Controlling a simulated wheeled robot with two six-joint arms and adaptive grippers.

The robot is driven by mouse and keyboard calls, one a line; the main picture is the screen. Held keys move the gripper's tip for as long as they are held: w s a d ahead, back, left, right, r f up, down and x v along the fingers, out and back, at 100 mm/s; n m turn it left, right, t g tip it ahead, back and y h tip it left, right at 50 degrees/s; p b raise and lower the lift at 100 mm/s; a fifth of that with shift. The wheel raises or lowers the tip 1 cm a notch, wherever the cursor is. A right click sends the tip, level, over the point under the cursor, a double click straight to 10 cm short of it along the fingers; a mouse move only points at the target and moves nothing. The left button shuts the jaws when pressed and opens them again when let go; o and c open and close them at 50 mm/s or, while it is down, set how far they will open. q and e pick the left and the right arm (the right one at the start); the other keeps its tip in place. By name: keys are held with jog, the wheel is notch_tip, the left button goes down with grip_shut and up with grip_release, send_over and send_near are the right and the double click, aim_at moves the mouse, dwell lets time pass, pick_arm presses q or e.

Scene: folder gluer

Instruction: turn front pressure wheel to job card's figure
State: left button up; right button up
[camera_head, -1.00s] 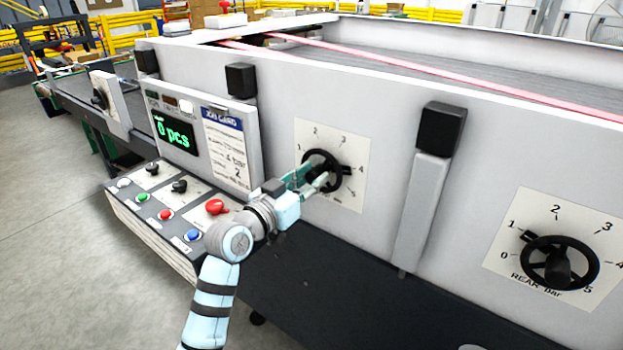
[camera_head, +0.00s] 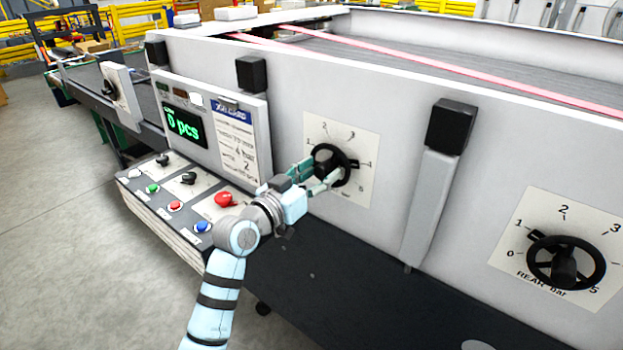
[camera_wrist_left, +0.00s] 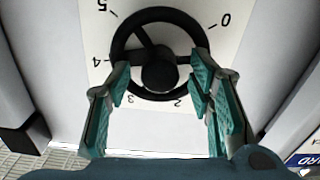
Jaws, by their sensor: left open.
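The front pressure wheel (camera_head: 348,152) is a black handwheel on a white dial plate (camera_head: 371,145) on the machine's side wall. A dark block on its rim stands by the dial's 4. My left gripper (camera_head: 325,177) is open at the wheel. The wheel also shows in the left wrist view (camera_wrist_left: 160,15), upside down, with the left gripper's (camera_wrist_left: 160,85) green-padded fingers at either side of the hub, overlapping the rim. I cannot tell whether they touch it. The job card (camera_head: 237,145) has a blue header and shows "4 bar" and a 2 below. My right gripper is not in view.
The rear wheel (camera_head: 597,262) is at the right, its rim block near 1. A grey post (camera_head: 430,205) stands between the two dials. A control panel with a red knob (camera_head: 226,199) and several coloured buttons lies left of my left arm. The display (camera_head: 183,126) reads 0 pcs.

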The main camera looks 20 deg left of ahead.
pick_arm(q)
jog(key=v, duration=1.1)
jog(key=shift+s, duration=0.35)
jog(key=shift+w+a+f, duration=0.1)
